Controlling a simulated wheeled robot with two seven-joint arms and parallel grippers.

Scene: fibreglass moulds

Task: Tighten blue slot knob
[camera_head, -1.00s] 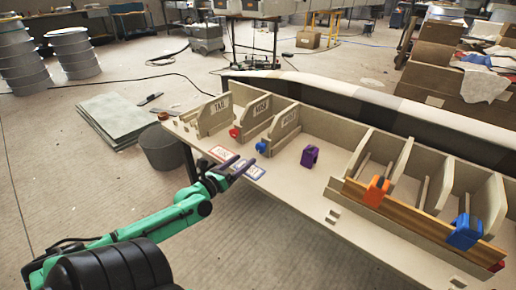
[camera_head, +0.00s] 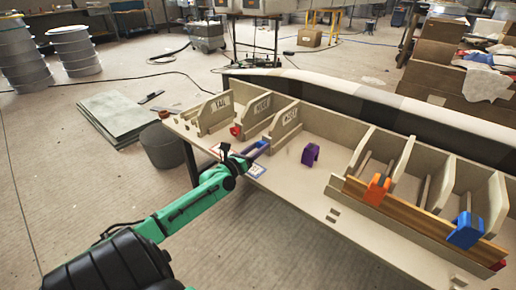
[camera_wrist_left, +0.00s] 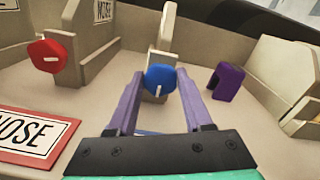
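The blue slot knob (camera_wrist_left: 161,80) is a round knob with a pale slot that looks upright, mounted on the end of a beige divider in the left wrist view. My left gripper (camera_wrist_left: 160,86) is open, with its purple fingers on either side of the knob, near the fingertips. I cannot tell whether they touch it. In the head view my left gripper (camera_head: 259,149) is at the front of the labelled dividers and hides most or all of the blue knob. My right gripper is not in view.
A red knob (camera_wrist_left: 48,55) sits on the divider to the left. A purple clamp (camera_head: 310,154) stands to the right on the beige table (camera_head: 330,185). An orange clamp (camera_head: 377,189) and a blue clamp (camera_head: 465,232) sit on a wooden strip further right. A red-bordered card (camera_wrist_left: 32,136) lies at lower left.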

